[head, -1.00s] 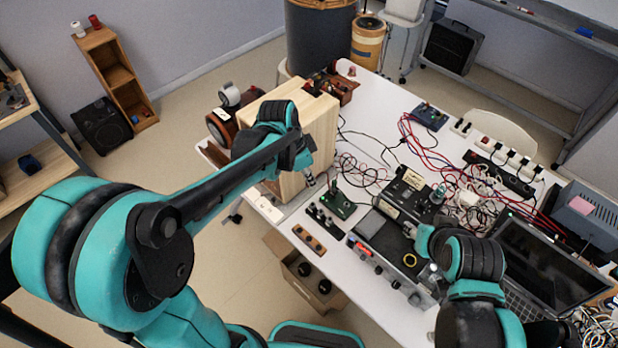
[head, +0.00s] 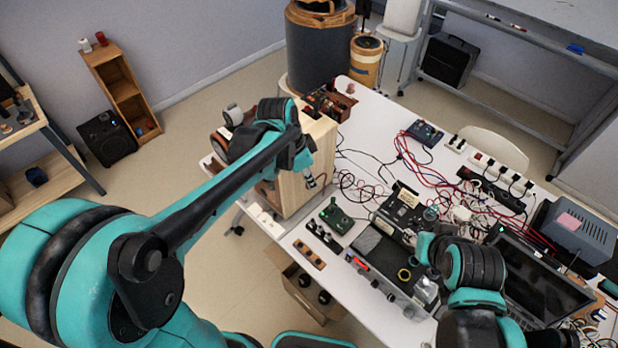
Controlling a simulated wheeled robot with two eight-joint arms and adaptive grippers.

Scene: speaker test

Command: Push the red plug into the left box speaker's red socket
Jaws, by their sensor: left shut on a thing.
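The left box speaker (head: 322,152) is a pale wooden box standing upright on the white table's left end. My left arm reaches over it from the left. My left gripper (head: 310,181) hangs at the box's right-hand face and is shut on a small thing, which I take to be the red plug. The plug is too small and covered to make out. The red socket does not show. My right gripper (head: 428,284) is low over the electronics at the right, partly hidden behind its own arm, and its fingers are unclear.
A black amplifier (head: 376,250) and a small green device (head: 336,217) stand right of the box on the white table (head: 375,108). Red and black cables (head: 425,170) tangle behind them. A laptop (head: 540,268) is at the right. An open crate (head: 310,292) stands below the table's front edge.

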